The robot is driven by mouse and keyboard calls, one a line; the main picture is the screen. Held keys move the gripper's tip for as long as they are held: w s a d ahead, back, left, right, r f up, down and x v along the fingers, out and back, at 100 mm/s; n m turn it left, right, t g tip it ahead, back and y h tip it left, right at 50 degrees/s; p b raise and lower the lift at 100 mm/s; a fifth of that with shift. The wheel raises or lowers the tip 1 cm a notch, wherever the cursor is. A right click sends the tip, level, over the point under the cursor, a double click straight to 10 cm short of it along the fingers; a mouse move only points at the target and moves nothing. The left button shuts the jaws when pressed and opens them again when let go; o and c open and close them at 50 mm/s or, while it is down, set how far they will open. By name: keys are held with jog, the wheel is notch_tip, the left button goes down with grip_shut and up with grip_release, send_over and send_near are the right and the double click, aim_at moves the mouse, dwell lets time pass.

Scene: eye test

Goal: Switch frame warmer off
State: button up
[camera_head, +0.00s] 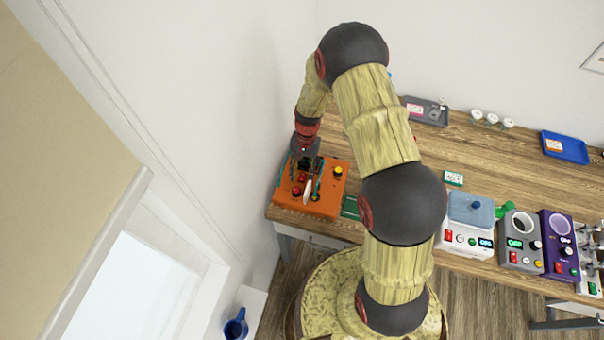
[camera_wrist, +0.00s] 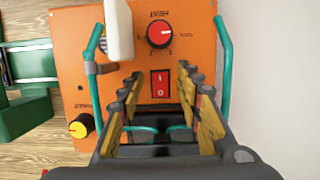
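An orange box (camera_head: 327,203) with a knob labelled HEAT, which I take as the frame warmer, stands at the left end of the wooden bench. In the wrist view its orange panel (camera_wrist: 200,50) shows a red heat knob (camera_wrist: 160,33), a red rocker switch (camera_wrist: 160,84) marked I and O, and a yellow knob (camera_wrist: 81,127) at lower left. I cannot tell which side of the rocker is pressed. My gripper (camera_wrist: 159,76) is open and empty above the panel, with the rocker showing between its fingertips. In the head view, my gripper (camera_head: 304,163) is over the box's back part.
Teal bars (camera_wrist: 226,65) run along both sides of the panel, and a white piece (camera_wrist: 118,28) stands near the left finger. A white wall (camera_head: 230,120) is close on the left. White (camera_head: 460,242), grey (camera_head: 521,257) and purple (camera_head: 563,272) devices stand further right.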

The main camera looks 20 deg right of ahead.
jog(key=v, duration=1.2)
jog(key=shift+n, duration=0.3)
jog(key=s+r+n+t+b, duration=0.2)
jog(key=s+r+b, duration=0.2)
jog(key=s+b, duration=0.2)
jog(key=s+a+r+n+t+h+b, duration=0.1)
jog(key=s+r+n+t+b, duration=0.1)
jog(key=s+b, duration=0.5)
jog(key=s+r+n+t+b, duration=0.2)
jog(key=s+r+t+b, duration=0.2)
jog(key=s, duration=0.7)
notch_tip(320, 180, up, 3)
jog(key=b, duration=0.3)
jog(key=shift+a+f+n+h, duration=0.25)
jog(key=shift+a+n+h, duration=0.05)
jog(key=shift+a+h, duration=0.1)
jog(key=shift+s, duration=0.2)
